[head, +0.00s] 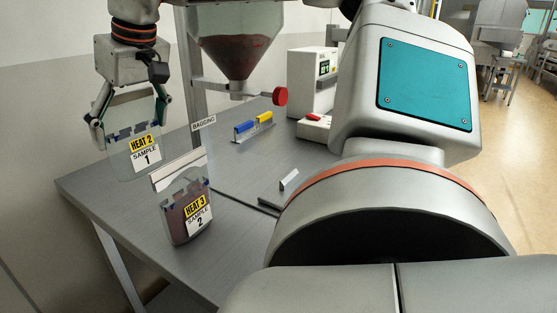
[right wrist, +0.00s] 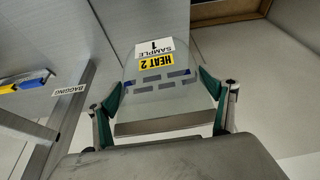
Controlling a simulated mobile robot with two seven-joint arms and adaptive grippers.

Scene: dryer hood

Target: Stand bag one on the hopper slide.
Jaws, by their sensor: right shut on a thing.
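Bag one (head: 120,110) is a clear, flat bag with a yellow "HEAT 2" and white "SAMPLE 1" label; it looks empty. It hangs upright in my right gripper (head: 130,108), whose fingers are shut on its side edges near the top. The right wrist view shows bag one (right wrist: 195,92) between the two green-padded fingertips (right wrist: 168,113). The hopper (head: 236,58), a clear cone with dark red powder, is to the right of the bag. I cannot tell for sure which part is the hopper slide. My left gripper is not in view.
A filled bag (head: 175,212) marked "HEAT 3, SAMPLE 2" stands on the grey table (head: 235,240). A "BAGGING" sign (head: 204,122), red knob (head: 280,96), blue and yellow clips (head: 254,123) and white machine (head: 311,80) are behind. My arm covers the right side.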

